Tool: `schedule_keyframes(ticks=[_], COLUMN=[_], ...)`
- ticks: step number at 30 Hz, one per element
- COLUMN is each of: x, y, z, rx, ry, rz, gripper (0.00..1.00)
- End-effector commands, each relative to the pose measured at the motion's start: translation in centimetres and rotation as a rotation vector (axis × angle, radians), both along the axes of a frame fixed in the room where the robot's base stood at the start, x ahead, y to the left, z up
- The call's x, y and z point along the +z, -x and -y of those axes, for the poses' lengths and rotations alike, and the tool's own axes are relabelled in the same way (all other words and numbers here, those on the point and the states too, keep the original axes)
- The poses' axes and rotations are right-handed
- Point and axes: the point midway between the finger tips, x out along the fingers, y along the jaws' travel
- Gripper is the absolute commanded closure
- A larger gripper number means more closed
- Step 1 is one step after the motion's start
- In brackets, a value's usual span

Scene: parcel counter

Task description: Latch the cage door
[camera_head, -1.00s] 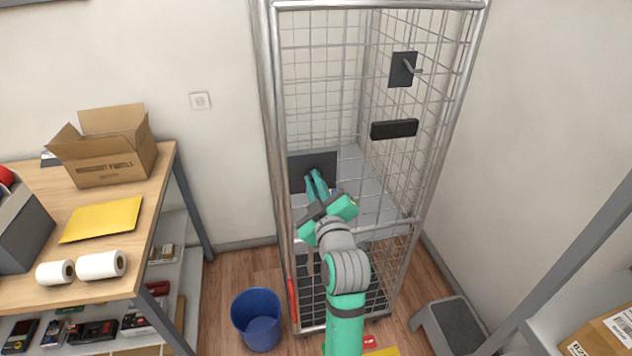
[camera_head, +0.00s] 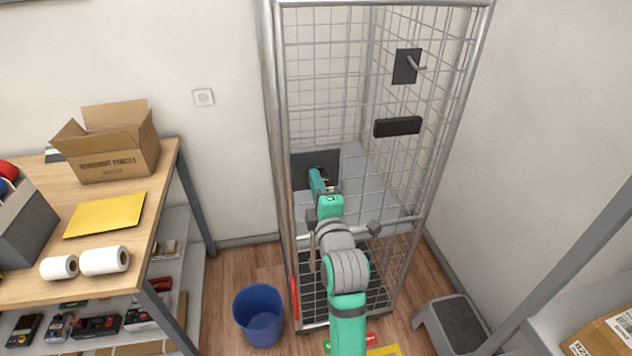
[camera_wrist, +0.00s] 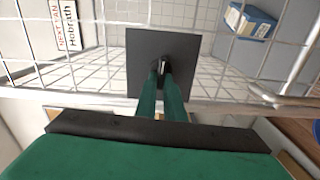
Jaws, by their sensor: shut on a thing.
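The wire roll cage (camera_head: 272,110) stands against the wall with its mesh front facing me. A dark square latch plate (camera_head: 302,163) sits on the mesh front at the left, and it fills the middle of the wrist view (camera_wrist: 142,72). A small metal latch handle (camera_wrist: 158,64) sticks out from the plate's centre. My gripper (camera_head: 318,176) is at the plate, its green fingers (camera_wrist: 163,78) shut on the handle. The fingers partly hide the handle. I cannot tell whether the door is flush with its frame.
A second dark plate with a grey lever (camera_head: 407,66) and a black block (camera_head: 397,126) are higher on the cage's right side. A blue bin (camera_head: 258,315) stands at front left, a grey step stool (camera_head: 455,325) at right. The wooden table (camera_head: 150,215) is left.

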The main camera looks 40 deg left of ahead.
Motion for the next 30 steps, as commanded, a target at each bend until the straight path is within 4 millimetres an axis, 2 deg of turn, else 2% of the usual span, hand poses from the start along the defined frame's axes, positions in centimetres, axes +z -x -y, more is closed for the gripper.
schedule_keyframes(ticks=[21, 24, 30], x=[-0.18, -0.17, -0.14], y=[-0.13, -0.12, -0.06], z=[0.11, 0.10, 0.05], rx=[-0.003, -0.003, -0.001], ry=[0.053, 0.052, 0.051], rz=[0.059, 0.058, 0.059], gripper=[1.00, 0.73, 0.73])
